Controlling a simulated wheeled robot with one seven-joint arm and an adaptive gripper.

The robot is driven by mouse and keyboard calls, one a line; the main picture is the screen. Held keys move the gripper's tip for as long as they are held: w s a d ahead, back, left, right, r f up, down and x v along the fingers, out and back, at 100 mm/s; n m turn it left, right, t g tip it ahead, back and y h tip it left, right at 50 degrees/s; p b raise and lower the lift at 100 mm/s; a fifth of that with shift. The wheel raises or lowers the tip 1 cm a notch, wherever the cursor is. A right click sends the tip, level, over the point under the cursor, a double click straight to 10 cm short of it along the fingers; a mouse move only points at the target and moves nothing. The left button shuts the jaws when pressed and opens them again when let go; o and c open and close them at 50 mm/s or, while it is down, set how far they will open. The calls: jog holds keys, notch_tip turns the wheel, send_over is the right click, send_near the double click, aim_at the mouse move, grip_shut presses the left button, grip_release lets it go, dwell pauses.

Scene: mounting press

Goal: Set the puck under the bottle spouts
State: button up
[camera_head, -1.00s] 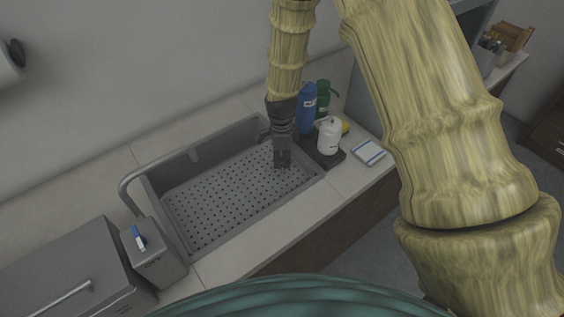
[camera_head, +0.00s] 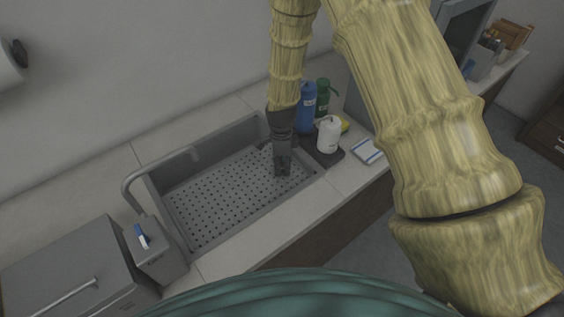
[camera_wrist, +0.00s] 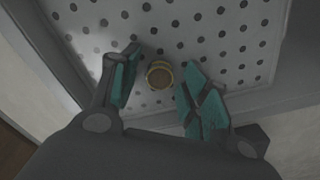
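The puck (camera_wrist: 159,74) is a small round piece with a brown top and a yellowish rim. In the wrist view it rests on the perforated floor of the sink tray, between and just beyond my fingertips. My gripper (camera_wrist: 158,85) is open, with one teal-padded finger on each side of the puck and no clear contact. In the head view my gripper (camera_head: 283,172) points down into the right end of the tray, and the puck cannot be made out there. The blue bottle (camera_head: 307,106), green bottle (camera_head: 323,97) and white bottle (camera_head: 329,134) stand to the right of the tray.
The grey sink tray (camera_head: 282,207) has raised walls close to my gripper. A curved faucet (camera_head: 151,171) stands at its left. A dark bottle stand (camera_head: 333,159) and a blue-and-white pad (camera_head: 367,151) lie to the right. A grey machine (camera_head: 68,269) is at the lower left.

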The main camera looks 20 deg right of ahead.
jog(key=shift+r, duration=0.2)
notch_tip(320, 180, up, 12)
jog(key=b, duration=0.4)
dwell(0.5)
